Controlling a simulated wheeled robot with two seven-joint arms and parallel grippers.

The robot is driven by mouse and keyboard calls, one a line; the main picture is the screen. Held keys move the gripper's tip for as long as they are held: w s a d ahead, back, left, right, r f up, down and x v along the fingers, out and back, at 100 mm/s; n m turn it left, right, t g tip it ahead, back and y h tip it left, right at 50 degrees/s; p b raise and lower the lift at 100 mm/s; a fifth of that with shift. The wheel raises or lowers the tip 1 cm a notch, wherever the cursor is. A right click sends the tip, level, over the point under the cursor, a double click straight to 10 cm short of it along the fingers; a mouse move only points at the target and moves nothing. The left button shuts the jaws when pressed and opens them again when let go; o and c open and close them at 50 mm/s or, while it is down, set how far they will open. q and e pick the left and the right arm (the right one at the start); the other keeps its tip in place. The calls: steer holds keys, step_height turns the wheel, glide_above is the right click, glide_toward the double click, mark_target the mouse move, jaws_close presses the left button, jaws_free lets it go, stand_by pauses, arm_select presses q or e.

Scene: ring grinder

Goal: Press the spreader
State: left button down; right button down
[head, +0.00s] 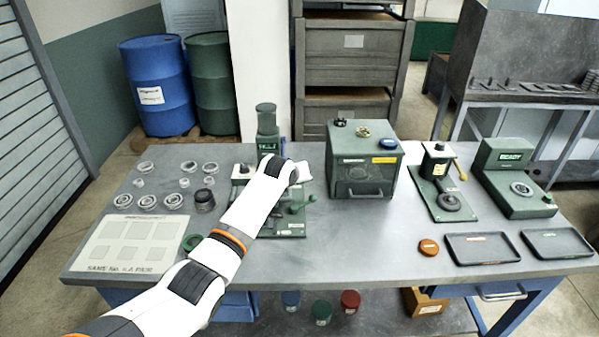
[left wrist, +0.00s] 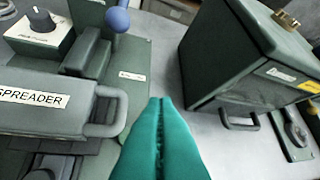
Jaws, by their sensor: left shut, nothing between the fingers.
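The spreader is a dark green machine left of the table's middle in the head view, its base (head: 291,229) partly hidden behind my left arm. In the left wrist view its block carries a white SPREADER label (left wrist: 32,98) and a grey loop handle (left wrist: 110,112) on its right side. A blue ball knob (left wrist: 117,20) stands behind. My left gripper (left wrist: 161,103) has green fingers pressed together and empty, just right of the loop handle. Whether they touch it I cannot tell. In the head view my arm hides the fingers. My right gripper is in neither view.
A green oven-like box (head: 362,160) with a front handle stands right of the spreader. Metal rings (head: 147,202) and a pale mat (head: 128,243) lie left. A small press (head: 440,190), a READY-display device (head: 515,180) and two dark trays (head: 482,248) are at right. The table front centre is clear.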

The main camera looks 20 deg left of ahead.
arm_select(q)
steer(key=s+d+r, duration=0.1)
steer(key=s+r, duration=0.3)
steer(key=shift+s+d+r+b, duration=0.2)
steer(key=shift+d+b, duration=0.1)
steer(key=shift+b, duration=0.1)
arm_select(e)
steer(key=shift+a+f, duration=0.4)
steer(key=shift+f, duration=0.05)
arm_select(q)
steer(key=shift+f, duration=0.1)
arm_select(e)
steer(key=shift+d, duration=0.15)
